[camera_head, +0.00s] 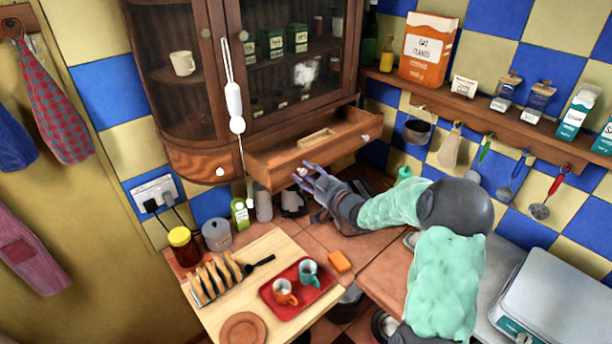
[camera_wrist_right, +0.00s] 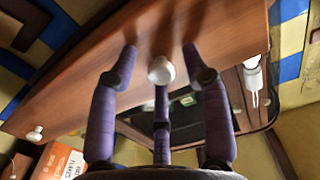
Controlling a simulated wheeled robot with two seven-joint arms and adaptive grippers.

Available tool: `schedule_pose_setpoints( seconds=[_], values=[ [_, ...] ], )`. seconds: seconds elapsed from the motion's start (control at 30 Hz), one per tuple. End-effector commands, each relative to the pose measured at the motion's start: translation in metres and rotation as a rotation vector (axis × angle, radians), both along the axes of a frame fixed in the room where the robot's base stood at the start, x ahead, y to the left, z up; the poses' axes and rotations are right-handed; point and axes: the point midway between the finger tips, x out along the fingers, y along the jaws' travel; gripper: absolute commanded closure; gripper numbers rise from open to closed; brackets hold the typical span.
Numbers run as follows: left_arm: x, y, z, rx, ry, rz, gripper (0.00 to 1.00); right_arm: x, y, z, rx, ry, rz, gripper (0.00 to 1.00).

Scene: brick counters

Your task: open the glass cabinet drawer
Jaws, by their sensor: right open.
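The glass cabinet (camera_head: 282,72) hangs in the corner, with dark wood and glass doors. Its wide drawer (camera_head: 345,150) stands pulled out, its inside showing from above with a tan block-like item (camera_head: 316,138) in it. The drawer front (camera_wrist_right: 215,30) fills the upper wrist view, with a white knob (camera_wrist_right: 161,70) and a second one (camera_wrist_right: 35,133). My right gripper (camera_head: 308,179) is at the nearer, left knob of the drawer. In the wrist view its purple fingers (camera_wrist_right: 160,75) are spread around that knob, apart from each other. My left gripper is out of view.
A white hanging utensil (camera_head: 234,98) dangles before the cabinet doors. Below are a board (camera_head: 222,312) with a toast rack, a red tray (camera_head: 273,296) with two cups, and several jars. A shelf (camera_head: 490,115) with boxes and hanging tools is at the right.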

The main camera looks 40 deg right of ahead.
Motion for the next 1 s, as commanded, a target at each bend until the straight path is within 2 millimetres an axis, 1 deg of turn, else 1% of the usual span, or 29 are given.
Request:
schedule_pose_setpoints(
  seconds=[0.13,0.23,0.5,0.7,0.83,1.0],
  values=[
    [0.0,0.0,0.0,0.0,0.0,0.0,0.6,-0.007,-0.001,0.0,-0.001,0.0,-0.001,0.52],
    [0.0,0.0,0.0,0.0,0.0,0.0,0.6,-0.019,-0.003,0.001,-0.002,0.0,-0.004,0.52],
    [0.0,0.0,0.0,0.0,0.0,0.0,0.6,-0.072,-0.008,0.0,-0.001,0.001,-0.005,0.52],
    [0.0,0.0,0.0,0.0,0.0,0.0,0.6,-0.104,-0.01,0.0,-0.001,0.002,-0.004,0.52],
    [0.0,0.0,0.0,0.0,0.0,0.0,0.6,-0.115,-0.01,-0.001,0.001,0.002,-0.002,0.52],
    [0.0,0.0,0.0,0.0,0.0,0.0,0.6,-0.12,-0.01,-0.001,0.001,0.001,0.0,0.52]
  ],
)
